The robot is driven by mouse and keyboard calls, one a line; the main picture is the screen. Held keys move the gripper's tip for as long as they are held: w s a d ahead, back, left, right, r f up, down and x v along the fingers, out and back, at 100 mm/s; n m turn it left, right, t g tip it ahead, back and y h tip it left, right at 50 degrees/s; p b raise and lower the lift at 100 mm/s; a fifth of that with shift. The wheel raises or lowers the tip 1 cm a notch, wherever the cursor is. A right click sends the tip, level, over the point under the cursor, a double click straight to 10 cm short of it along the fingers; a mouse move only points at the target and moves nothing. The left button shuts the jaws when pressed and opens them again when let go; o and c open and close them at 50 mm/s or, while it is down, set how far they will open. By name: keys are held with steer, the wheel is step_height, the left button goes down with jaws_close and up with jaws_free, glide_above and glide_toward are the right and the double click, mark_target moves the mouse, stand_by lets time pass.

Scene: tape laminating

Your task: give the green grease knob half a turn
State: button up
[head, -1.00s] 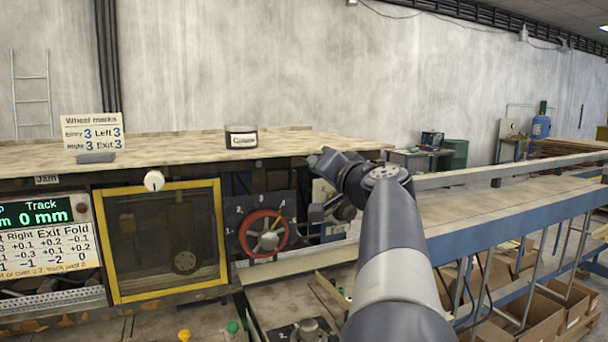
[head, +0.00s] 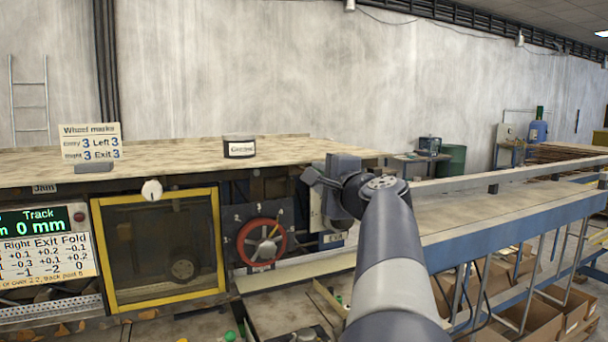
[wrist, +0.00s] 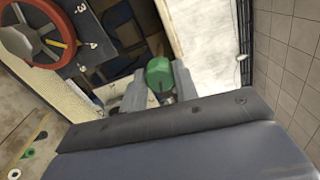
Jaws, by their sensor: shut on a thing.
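The green grease knob (wrist: 158,72) shows in the wrist view as a rounded green cap with a small notch or stem facing me. It sits between the fingers of my gripper (wrist: 157,88), which are shut on it. What the knob is mounted on is mostly hidden behind the fingers. In the head view my gripper (head: 312,178) is at the machine's right end, right of and a little above the red handwheel (head: 262,242); the held knob is hidden there.
The red handwheel (wrist: 30,32) lies at upper left in the wrist view. A yellow-framed window (head: 160,250) is left of it. A black jar (head: 239,148) stands on the wooden top (head: 190,158). A long blue-sided conveyor (head: 500,225) extends to the right.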

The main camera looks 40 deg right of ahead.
steer(key=shift+m+p, duration=3.35)
steer(key=shift+m, duration=4.05)
steer(key=shift+f, duration=0.1)
steer(key=o, duration=1)
steer(key=b+v, duration=0.2)
steer(key=v, duration=0.8)
steer(key=shift+s+a, duration=0.2)
steer(key=shift+s, duration=0.15)
